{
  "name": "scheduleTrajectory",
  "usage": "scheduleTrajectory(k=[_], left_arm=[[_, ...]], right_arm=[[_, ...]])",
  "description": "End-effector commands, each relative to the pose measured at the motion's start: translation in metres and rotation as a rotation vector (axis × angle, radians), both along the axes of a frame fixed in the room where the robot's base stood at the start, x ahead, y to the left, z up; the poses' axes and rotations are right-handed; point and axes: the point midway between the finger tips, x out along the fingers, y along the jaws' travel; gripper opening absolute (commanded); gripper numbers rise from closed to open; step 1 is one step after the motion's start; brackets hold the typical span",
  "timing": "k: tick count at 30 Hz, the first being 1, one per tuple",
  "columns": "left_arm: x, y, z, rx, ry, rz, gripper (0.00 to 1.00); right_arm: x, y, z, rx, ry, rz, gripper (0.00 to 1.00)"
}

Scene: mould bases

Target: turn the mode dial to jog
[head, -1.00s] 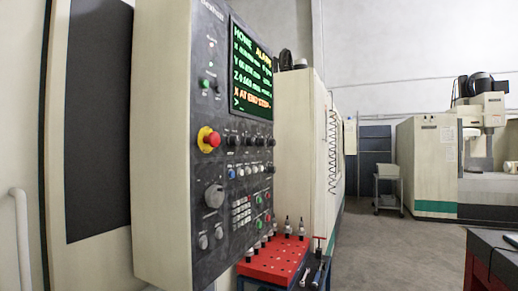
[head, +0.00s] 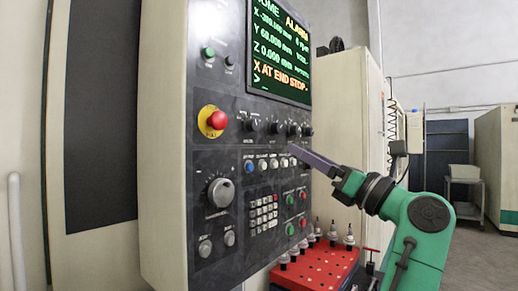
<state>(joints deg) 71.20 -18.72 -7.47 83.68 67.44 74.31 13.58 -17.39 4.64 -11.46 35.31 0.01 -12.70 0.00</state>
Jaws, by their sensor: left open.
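The control panel (head: 215,150) faces me at an angle, with a row of black rotary dials (head: 253,125) under its screen. Their labels are too small to read, so I cannot tell which is the mode dial or where it points. A larger round knob (head: 221,192) sits lower left. My left gripper (head: 293,150) is in front of the panel's right part, just below the right-hand dials. It is seen nearly edge-on, open, with nothing visible between its fingers. Contact with the panel cannot be told. My right gripper is not in view.
The screen (head: 280,50) shows an alarm and "X AT END STOP". A red emergency button (head: 216,119) and several small buttons (head: 262,165) share the panel. A red tool tray (head: 318,272) with several tool holders stands below. A grey cart (head: 465,190) is far right.

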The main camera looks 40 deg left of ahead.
Motion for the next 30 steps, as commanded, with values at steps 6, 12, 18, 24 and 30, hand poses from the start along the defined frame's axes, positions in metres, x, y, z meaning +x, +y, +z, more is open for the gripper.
scheduleTrajectory(k=[6, 12, 18, 24, 30], left_arm=[[-0.008, 0.023, 0.017, -0.05, -0.047, -0.017, 0.73], [-0.003, 0.072, 0.04, -0.046, -0.043, -0.014, 0.73], [0.001, 0.117, 0.058, -0.045, -0.043, -0.013, 0.73], [0.004, 0.135, 0.062, -0.044, -0.041, -0.016, 0.73], [0.004, 0.136, 0.061, -0.044, -0.041, -0.017, 0.73]], right_arm=[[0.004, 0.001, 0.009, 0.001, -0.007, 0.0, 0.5], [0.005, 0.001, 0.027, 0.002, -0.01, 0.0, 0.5], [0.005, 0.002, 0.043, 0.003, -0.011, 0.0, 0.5], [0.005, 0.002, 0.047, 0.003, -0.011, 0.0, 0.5], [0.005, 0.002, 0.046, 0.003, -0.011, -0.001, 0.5]])
